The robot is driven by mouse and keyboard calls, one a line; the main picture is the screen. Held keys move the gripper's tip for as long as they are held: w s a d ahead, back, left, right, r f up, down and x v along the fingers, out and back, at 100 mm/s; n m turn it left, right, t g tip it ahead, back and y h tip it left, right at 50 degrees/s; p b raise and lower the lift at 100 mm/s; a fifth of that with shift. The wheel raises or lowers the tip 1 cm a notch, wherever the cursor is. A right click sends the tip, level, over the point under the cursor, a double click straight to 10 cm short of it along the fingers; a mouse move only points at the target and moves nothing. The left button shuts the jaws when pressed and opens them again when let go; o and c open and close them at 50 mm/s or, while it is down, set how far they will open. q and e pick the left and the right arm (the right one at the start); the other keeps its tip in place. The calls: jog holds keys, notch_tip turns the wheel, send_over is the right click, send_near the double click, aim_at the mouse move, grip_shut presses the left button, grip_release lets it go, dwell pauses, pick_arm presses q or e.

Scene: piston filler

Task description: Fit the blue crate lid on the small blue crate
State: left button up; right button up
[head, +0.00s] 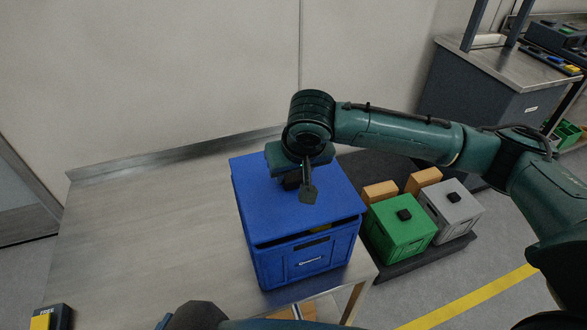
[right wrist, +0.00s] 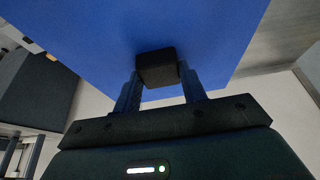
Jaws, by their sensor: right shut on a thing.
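The blue crate lid (head: 262,212) is a flat blue panel over the top of the small blue crate (head: 283,268) on the table. In the head view a dark gap shows between the lid's front edge and the crate's front wall, with a bit of something yellow inside. Whether the lid's far edge touches the crate is hidden. My right gripper (head: 292,183) is above the lid, shut on its black knob. The knob (right wrist: 157,66) shows between the two fingers in the right wrist view, against the blue lid. My left gripper is not in view.
The metal table (head: 150,225) is clear left of the crate, with a raised back edge by the wall. A green crate (head: 400,232) and a grey crate (head: 450,214) with black knobs stand on a dark platform at right. A yellow-and-black item (head: 45,318) sits at the front left.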

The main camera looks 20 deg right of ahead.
jog(key=shift+f, duration=0.65)
jog(key=shift+f, duration=0.1)
dwell(0.4)
jog(key=shift+f+p, duration=0.25)
jog(key=shift+p, duration=0.15)
jog(key=o, duration=1.6)
